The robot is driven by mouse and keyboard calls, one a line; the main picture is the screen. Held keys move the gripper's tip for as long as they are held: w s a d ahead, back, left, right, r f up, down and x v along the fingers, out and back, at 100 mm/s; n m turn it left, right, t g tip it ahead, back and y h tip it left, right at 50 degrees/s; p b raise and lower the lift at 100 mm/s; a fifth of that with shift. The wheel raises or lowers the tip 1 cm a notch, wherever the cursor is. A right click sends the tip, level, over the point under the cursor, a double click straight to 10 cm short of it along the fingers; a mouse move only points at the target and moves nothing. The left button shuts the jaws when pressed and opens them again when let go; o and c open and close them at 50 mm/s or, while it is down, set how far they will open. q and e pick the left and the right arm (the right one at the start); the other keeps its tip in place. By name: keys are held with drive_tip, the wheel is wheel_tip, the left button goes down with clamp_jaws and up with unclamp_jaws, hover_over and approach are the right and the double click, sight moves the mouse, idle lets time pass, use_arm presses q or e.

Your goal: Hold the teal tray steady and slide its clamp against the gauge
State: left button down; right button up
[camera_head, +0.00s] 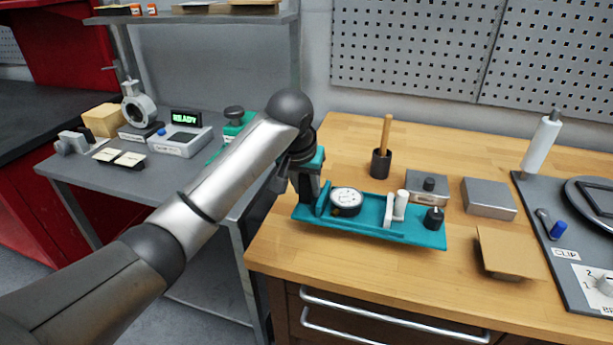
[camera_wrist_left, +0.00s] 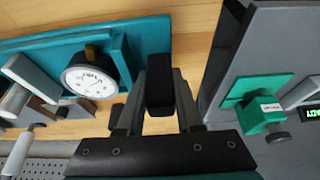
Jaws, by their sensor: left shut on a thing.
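The teal tray (camera_head: 420,238) lies on the wooden bench, and its end also shows in the wrist view (camera_wrist_left: 148,32). A round white-faced gauge (camera_head: 347,197) sits in the tray towards its left end; it shows in the wrist view (camera_wrist_left: 92,76). The pale clamp (camera_head: 389,210) with a white handle stands to the right of the gauge, with a gap between them. It is partly cut off in the wrist view (camera_wrist_left: 30,75). My left gripper (camera_head: 307,185) is at the tray's left end, its fingers (camera_wrist_left: 160,95) shut on a black handle there. My right gripper is out of view.
A tan plate (camera_head: 508,252) and a dark panel (camera_head: 560,250) lie to the right. Bare bench lies in front of the tray.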

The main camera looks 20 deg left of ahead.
sight(306, 202)
use_arm(q)
drive_tip(key=shift+f, duration=2.45)
